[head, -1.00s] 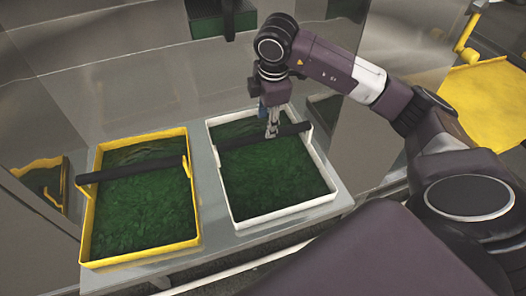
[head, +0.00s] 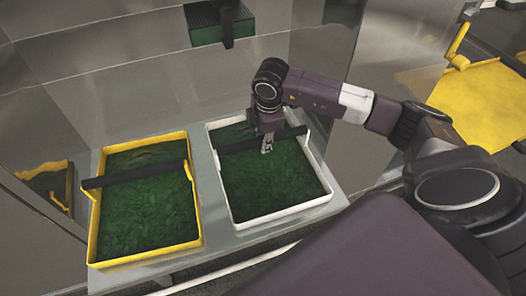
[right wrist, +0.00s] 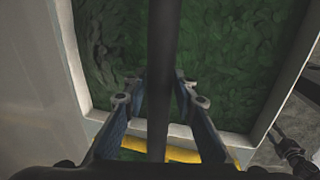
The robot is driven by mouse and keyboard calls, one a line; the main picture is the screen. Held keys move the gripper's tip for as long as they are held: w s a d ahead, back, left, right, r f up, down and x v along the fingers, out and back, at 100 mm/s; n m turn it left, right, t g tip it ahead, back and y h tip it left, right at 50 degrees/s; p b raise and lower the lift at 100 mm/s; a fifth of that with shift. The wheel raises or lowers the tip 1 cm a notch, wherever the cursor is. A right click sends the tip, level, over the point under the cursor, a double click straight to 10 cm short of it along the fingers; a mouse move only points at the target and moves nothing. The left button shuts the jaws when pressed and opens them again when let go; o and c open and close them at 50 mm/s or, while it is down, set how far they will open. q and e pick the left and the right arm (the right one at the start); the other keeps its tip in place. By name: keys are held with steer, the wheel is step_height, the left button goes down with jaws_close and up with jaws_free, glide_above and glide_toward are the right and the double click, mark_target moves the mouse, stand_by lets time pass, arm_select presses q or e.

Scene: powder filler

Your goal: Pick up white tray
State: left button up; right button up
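The white tray (head: 285,213) sits on the grey metal shelf, filled with green leafy-looking material. A dark handle bar (head: 237,146) crosses its far part. My right gripper (head: 267,148) points down at the bar, near its middle. In the right wrist view the bar (right wrist: 163,60) runs between the two spread fingers, with gaps on both sides. The gripper is open and holds nothing. The tray's white rim (right wrist: 68,50) also shows there. Whether the fingertips reach below the bar is hard to tell. My left gripper is not in view.
A yellow tray (head: 145,256) with similar green contents and a dark handle stands left of the white tray on the shelf (head: 218,235). Metal walls rise behind and beside them. A green box (head: 205,22) hangs above. A yellow surface (head: 490,100) is at far right.

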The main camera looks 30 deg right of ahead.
jaws_close()
steer(key=shift+w+r, duration=0.1)
steer(key=shift+r, duration=0.05)
steer(key=shift+w+r+b, duration=0.1)
steer(key=shift+r+b, duration=0.2)
steer(key=shift+r, duration=0.2)
step_height(320, 180, up, 8)
steer(key=b, duration=0.3)
step_height(320, 180, up, 10)
steer(key=p, duration=0.5)
steer(key=shift+p, duration=0.4)
